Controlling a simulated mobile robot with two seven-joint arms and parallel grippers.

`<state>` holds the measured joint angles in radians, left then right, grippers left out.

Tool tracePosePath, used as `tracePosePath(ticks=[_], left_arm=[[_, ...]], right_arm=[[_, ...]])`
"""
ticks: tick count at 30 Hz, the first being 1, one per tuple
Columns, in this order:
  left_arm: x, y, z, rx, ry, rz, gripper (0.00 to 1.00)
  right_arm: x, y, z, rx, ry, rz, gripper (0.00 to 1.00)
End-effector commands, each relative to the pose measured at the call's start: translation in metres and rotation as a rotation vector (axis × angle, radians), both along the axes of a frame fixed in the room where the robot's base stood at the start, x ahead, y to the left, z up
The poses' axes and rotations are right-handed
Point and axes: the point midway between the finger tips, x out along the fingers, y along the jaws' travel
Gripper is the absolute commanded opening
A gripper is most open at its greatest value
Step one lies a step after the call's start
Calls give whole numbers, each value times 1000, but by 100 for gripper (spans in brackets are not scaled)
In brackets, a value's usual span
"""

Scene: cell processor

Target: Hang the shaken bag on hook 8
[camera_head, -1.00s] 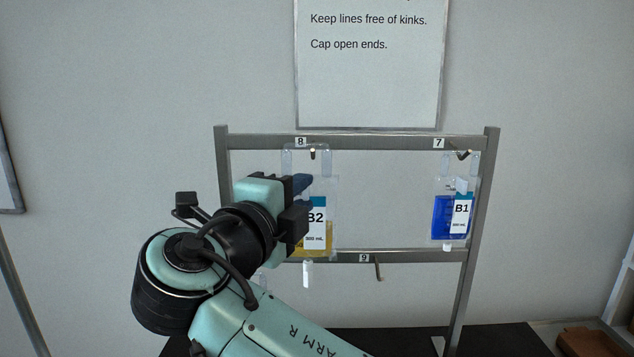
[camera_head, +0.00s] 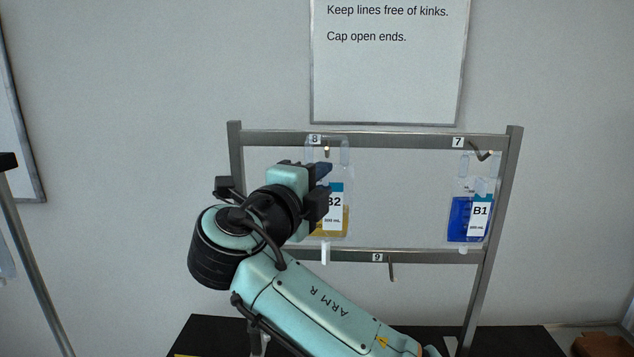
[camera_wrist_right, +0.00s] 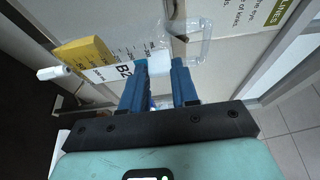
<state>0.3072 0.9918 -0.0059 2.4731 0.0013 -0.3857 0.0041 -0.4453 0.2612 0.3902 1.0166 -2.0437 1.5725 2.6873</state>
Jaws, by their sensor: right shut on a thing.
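The bag B2 (camera_head: 334,215) is clear, with a blue-and-white label and yellow liquid, and hangs upright below the number 8 plate. My right gripper (camera_head: 322,185) is shut on its upper part. In the right wrist view the blue fingers (camera_wrist_right: 160,85) close on a pale tab of bag B2 (camera_wrist_right: 90,52). Hook 8 (camera_head: 327,151) shows through the clear top loop of the bag, just under the top bar. I cannot tell whether the loop is around the hook or in front of it. My left gripper is out of view.
The metal rack (camera_head: 400,141) stands before the wall. Bag B1 (camera_head: 469,217), with blue liquid, hangs at hook 7 (camera_head: 482,155) on the right. Hook 9 (camera_head: 392,270) on the lower bar is empty. A sign (camera_head: 388,70) is above the rack. A pole (camera_head: 30,260) stands at left.

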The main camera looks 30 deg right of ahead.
Motion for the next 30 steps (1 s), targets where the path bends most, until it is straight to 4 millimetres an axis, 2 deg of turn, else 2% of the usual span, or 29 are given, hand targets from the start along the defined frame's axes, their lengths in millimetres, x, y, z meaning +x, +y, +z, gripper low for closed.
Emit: tracePosePath(ticks=[7, 12, 19, 30], left_arm=[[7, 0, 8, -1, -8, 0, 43], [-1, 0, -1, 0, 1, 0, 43], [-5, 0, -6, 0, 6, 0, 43], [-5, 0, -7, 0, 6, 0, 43]], right_arm=[[19, -12, -3, 1, -1, -1, 0], [27, -16, -16, 0, 2, 1, 0], [34, -21, -25, 0, 0, 1, 0], [36, -22, -25, 0, -1, 1, 0]])
